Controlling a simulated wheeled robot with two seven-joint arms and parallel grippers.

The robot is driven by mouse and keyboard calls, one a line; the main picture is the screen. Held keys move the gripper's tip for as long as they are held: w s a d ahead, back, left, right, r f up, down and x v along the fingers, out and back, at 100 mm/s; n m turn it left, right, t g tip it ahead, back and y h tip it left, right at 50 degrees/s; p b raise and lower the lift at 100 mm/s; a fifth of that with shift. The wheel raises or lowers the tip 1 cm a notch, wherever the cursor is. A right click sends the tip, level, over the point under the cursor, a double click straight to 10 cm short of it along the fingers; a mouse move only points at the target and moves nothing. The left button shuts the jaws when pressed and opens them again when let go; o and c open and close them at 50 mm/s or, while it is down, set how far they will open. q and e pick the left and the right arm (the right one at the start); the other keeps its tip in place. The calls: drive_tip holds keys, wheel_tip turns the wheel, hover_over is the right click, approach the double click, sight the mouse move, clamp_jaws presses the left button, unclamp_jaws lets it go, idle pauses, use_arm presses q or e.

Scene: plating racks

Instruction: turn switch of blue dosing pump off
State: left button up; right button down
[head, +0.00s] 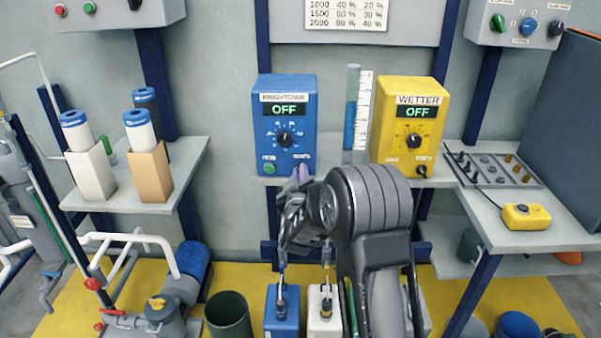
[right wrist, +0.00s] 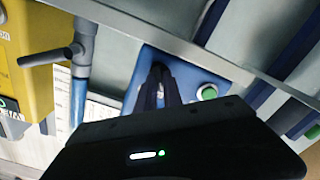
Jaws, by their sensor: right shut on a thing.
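The blue dosing pump (head: 285,105) stands on the wall shelf. Its display (head: 288,110) reads OFF in green, with a dial below and a green button (head: 270,168) at lower left. My right gripper (head: 303,172) reaches up to the pump's lower right front, where the switch sits. In the right wrist view its dark fingers (right wrist: 160,82) are closed together against the blue face (right wrist: 140,75), beside the green button (right wrist: 207,92). They are shut on the switch, which they mostly hide, so its position cannot be read. My left gripper is not in view.
A blue-filled tube (head: 351,115) and a scale stand between the pumps. Bottles in holders (head: 92,170) stand on the left shelf. A yellow box (head: 526,216) lies on the right bench.

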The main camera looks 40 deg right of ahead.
idle(0.3)
drive_tip(key=c, duration=1.5)
unclamp_jaws()
drive_tip(key=shift+a, duration=0.1)
drive_tip(key=v, duration=0.7)
drive_tip(key=shift+s+a, duration=0.2)
drive_tip(key=shift+s, duration=0.1)
